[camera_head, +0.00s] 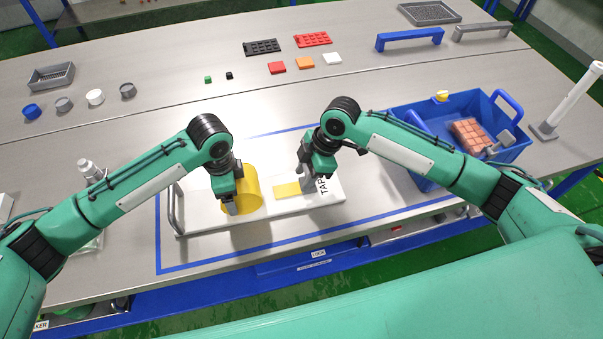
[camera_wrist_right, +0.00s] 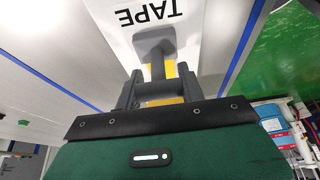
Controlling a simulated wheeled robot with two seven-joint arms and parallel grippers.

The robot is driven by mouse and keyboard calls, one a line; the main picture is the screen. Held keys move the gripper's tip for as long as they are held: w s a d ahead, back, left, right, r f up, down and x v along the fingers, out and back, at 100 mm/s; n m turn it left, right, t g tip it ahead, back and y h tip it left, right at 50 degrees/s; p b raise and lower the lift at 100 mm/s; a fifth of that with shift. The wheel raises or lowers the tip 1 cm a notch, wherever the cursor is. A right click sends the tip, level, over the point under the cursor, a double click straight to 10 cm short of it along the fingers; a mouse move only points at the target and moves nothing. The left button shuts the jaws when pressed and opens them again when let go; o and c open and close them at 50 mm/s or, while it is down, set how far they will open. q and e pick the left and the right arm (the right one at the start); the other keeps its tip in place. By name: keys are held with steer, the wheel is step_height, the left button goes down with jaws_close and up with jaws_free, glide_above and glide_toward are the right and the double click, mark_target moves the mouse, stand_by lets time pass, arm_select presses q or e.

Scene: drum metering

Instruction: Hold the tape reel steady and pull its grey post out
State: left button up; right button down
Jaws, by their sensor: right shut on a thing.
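The yellow tape reel (camera_head: 252,188) stands on a white board (camera_head: 205,222) inside a blue outline. My left gripper (camera_head: 231,208) is at the reel's left side, overlapping it in the picture; I cannot tell whether its fingers grip it. My right gripper (camera_head: 307,184) is at the board's right part, by the TAPE lettering. In the right wrist view the right gripper (camera_wrist_right: 158,92) is shut on the grey post (camera_wrist_right: 156,66), whose wider end lies toward the lettering. In the head view the post is mostly hidden by the gripper.
A flat yellow strip (camera_head: 286,189) lies on the board between the grippers. A blue crate (camera_head: 408,112) with reddish blocks stands to the right. Small parts and grey trays (camera_head: 51,77) sit farther back. The table between them is mostly clear.

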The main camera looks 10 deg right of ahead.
arm_select(q)
steer(key=shift+a, duration=0.15)
arm_select(e)
steer(key=c, duration=0.8)
jaws_free()
steer(key=shift+d, duration=0.15)
steer(key=shift+c, duration=0.2)
steer(key=v, duration=1.2)
steer(key=shift+w, duration=0.1)
arm_select(q)
steer(key=o, duration=1.6)
steer(key=shift+o, duration=0.2)
steer(key=shift+r, duration=0.15)
